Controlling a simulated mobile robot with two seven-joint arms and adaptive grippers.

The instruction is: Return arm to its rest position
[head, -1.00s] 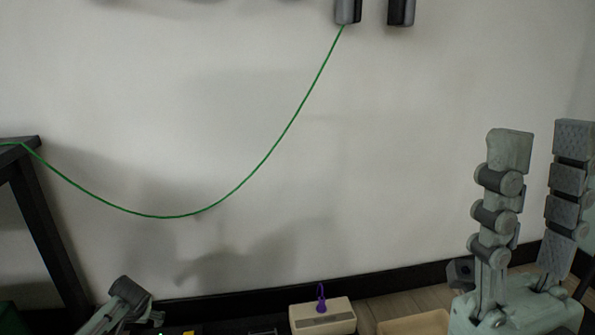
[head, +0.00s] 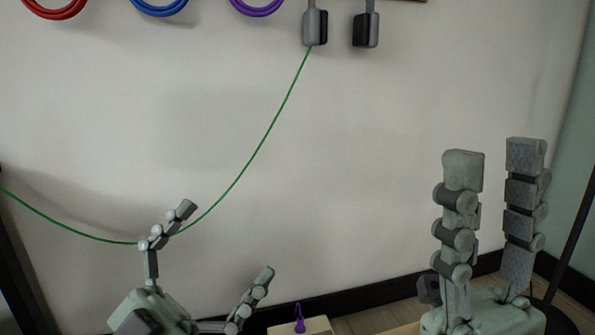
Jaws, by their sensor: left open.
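My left gripper (head: 226,242) is at the lower left, open and empty, with its two fingers spread wide. Its upper finger overlaps the green cable (head: 247,165) in the picture; I cannot tell whether they touch. My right gripper (head: 494,160) stands upright at the lower right, its two fingers apart with nothing between them. The green cable hangs in a slack curve from a grey clip (head: 315,28) at the top to the left edge.
Red (head: 55,10), blue (head: 160,8) and purple (head: 257,8) coils hang along the top of the wall. A second dark clip (head: 366,30) hangs beside the first. A pale box (head: 285,328) with a purple piece (head: 299,318) sits at the bottom. The middle wall area is clear.

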